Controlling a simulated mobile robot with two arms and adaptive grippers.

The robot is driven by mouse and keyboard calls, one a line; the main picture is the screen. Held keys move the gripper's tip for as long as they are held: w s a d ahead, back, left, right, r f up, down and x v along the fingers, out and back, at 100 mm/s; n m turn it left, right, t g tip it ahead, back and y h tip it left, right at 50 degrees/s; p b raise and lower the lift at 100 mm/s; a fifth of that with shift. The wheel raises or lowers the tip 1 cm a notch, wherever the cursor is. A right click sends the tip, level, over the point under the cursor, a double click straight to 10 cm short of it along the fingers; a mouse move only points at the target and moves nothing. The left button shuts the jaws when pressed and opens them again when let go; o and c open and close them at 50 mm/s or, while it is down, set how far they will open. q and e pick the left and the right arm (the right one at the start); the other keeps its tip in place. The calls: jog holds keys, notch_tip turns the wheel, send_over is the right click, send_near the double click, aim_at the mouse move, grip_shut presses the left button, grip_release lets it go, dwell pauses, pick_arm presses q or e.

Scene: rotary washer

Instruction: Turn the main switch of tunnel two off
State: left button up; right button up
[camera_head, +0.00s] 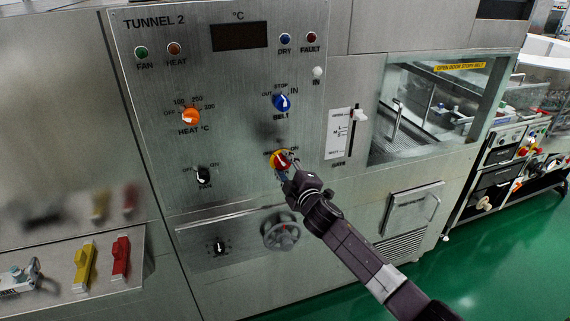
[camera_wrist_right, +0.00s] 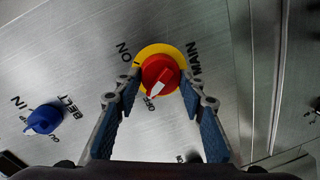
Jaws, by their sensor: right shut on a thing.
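The main switch of tunnel two is a red knob on a yellow disc (camera_head: 274,157), low on the TUNNEL 2 panel (camera_head: 235,85). In the right wrist view the red knob (camera_wrist_right: 157,70) sits between the fingers of my right gripper (camera_wrist_right: 160,85), which is shut on it. The knob's white pointer aims down and slightly left there, away from the ON mark at upper left, toward a small label that looks like OFF. In the head view my right gripper (camera_head: 285,177) partly hides the knob. My left gripper is not in view.
The blue belt knob (camera_head: 281,102) is just above, the orange heat knob (camera_head: 190,116) and a black switch (camera_head: 203,175) are to the left. A grey handwheel (camera_head: 281,232) is below. A slider (camera_head: 358,115) is to the right. Red and yellow handles (camera_head: 121,258) are at lower left.

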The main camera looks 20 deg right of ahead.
jog(key=shift+n, duration=1)
jog(key=o, duration=1.2)
jog(key=shift+c, duration=0.2)
jog(key=shift+s, duration=0.15)
jog(key=s+r, duration=0.1)
jog(key=s, duration=1)
jog(key=shift+s+d, duration=0.15)
jog(key=shift+s, duration=0.2)
